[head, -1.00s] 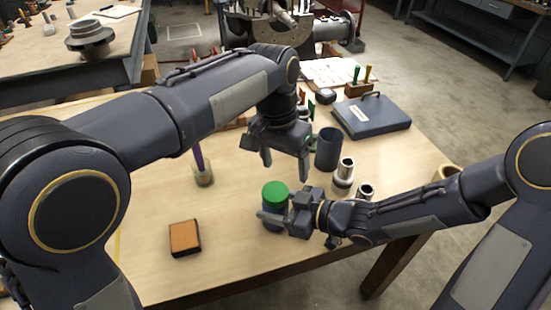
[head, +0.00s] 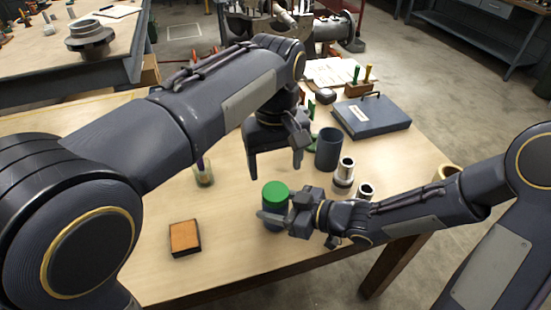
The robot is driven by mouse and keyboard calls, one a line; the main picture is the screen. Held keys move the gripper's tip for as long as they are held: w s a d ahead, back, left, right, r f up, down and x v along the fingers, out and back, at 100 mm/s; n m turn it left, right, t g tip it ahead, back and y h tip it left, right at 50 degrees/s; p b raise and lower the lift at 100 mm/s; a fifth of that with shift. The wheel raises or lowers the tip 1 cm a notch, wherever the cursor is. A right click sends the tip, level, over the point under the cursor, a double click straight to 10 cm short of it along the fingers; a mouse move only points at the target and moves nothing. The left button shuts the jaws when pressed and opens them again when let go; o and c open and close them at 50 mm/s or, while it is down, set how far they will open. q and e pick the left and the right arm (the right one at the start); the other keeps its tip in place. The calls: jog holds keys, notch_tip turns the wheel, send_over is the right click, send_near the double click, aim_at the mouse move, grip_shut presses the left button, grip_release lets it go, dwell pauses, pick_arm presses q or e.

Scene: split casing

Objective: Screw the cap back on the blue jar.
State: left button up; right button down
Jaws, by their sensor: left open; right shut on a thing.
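The blue jar (head: 272,223) stands upright on the wooden table near its front edge, partly hidden by my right gripper. The green cap (head: 275,193) sits on top of the jar; I cannot tell how tightly. My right gripper (head: 276,218) is shut on the blue jar from the right side. My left gripper (head: 275,170) is open and empty, with its fingers pointing down above and a little behind the cap, apart from it.
A brown-orange block (head: 185,238) lies to the left. A dark cup (head: 328,150) and metal cylinders (head: 344,172) stand right of my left gripper. A glass with a purple item (head: 204,173) stands behind left. A blue case (head: 372,117) lies further back.

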aim_at(277, 192)
pick_arm(q)
notch_tip(277, 192, down, 8)
jog(key=shift+r, duration=0.25)
jog(key=shift+c, duration=0.3)
jog(key=c, duration=1)
jog(key=shift+o, duration=0.2)
jog(key=m, duration=0.8)
jog(key=o, duration=1.2)
jog(key=shift+c, duration=0.2)
jog(key=shift+s+d, duration=0.1)
jog(key=shift+d, duration=0.1)
